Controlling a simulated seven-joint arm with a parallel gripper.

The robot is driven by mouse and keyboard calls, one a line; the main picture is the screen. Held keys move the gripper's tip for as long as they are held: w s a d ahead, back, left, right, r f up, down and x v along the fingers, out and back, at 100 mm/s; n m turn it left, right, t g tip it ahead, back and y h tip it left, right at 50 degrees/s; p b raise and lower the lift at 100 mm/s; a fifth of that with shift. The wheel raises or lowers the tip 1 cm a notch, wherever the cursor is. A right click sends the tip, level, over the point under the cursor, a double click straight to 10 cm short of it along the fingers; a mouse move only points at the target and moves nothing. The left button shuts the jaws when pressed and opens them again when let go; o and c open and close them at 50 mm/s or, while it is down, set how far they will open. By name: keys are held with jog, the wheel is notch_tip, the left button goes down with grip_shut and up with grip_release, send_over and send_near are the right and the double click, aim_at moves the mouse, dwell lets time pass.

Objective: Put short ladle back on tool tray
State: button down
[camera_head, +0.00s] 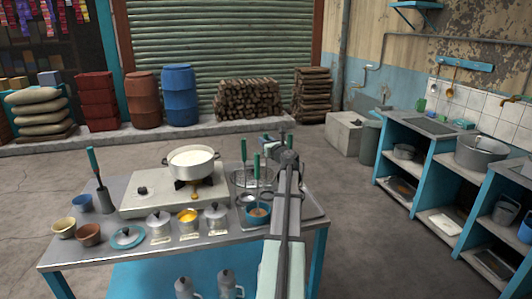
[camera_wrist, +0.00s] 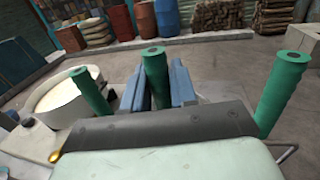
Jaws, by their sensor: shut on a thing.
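My gripper (camera_head: 270,146) is above the right part of the metal table. In the wrist view its two blue fingers (camera_wrist: 158,88) are shut on a green handle (camera_wrist: 154,68), which I take to be the short ladle's. Its lower end is hidden in the wrist view. Two other green handles, one left (camera_wrist: 90,92) and one right (camera_wrist: 287,92), stand on either side of the fingers.
A white pot (camera_head: 192,168) of milk stands on the stove (camera_head: 150,200), left of the gripper. A separate green-handled tool (camera_head: 96,170) stands at far left.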

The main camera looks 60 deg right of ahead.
jog(key=shift+f, duration=2.4)
jog(key=c, duration=0.9)
grip_release()
jog(key=v, duration=1.2)
